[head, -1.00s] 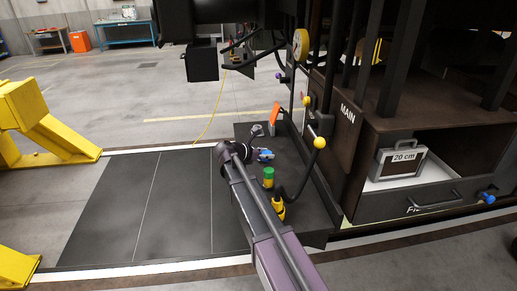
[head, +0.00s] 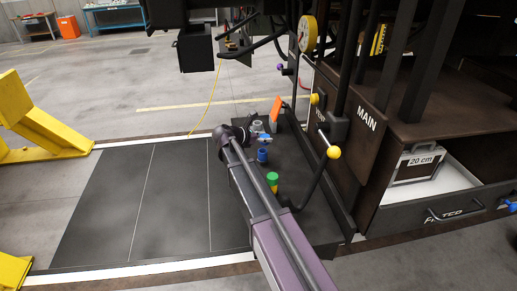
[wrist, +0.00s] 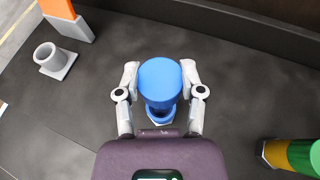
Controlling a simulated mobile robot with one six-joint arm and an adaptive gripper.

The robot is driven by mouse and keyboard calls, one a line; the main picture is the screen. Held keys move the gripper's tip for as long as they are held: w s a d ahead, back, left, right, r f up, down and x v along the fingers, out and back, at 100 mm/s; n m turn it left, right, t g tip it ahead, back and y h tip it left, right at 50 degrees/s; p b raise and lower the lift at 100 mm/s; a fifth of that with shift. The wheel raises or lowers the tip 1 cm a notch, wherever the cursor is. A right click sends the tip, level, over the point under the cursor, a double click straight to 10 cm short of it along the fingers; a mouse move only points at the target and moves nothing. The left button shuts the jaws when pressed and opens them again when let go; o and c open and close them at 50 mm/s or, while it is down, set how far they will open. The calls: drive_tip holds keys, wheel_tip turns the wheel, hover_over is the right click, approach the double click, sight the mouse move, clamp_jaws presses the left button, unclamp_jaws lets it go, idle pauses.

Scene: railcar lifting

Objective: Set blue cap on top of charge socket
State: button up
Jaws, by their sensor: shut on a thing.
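The blue cap (wrist: 160,84) is between the two fingers of my gripper (wrist: 160,76), which is shut on it. The cap looks upright. In the wrist view, a blue ring-shaped part (wrist: 160,115) on a pale base shows just below the cap; it stands as a blue piece (head: 262,155) in the head view. The cap appears apart from and above it. A grey open tube on a square base (wrist: 55,60), which looks like the charge socket, stands at the upper left of the wrist view, away from my gripper. It shows small in the head view (head: 257,127).
An orange piece on a grey block (wrist: 65,12) stands close behind the grey tube. A green cap (head: 272,180) stands nearer me. The dark deck between is clear.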

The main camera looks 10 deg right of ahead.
drive_tip(key=shift+w, duration=0.1)
drive_tip(key=shift+a, duration=0.1)
idle(0.3)
drive_tip(key=shift+s, duration=0.5)
drive_tip(key=s+a+r+p, duration=0.1)
drive_tip(key=s+r+p, duration=0.1)
drive_tip(key=s, duration=1.3)
drive_tip(key=shift+s+a, duration=0.15)
drive_tip(key=shift+a, duration=0.2)
drive_tip(key=shift+r, duration=0.1)
drive_tip(key=w, duration=0.5)
drive_tip(key=w+f+b, duration=0.1)
drive_tip(key=w, duration=0.4)
drive_tip(key=w+d, duration=0.1)
drive_tip(key=w, duration=0.3)
drive_tip(key=shift+w+f, duration=0.2)
drive_tip(key=shift+w, duration=0.2)
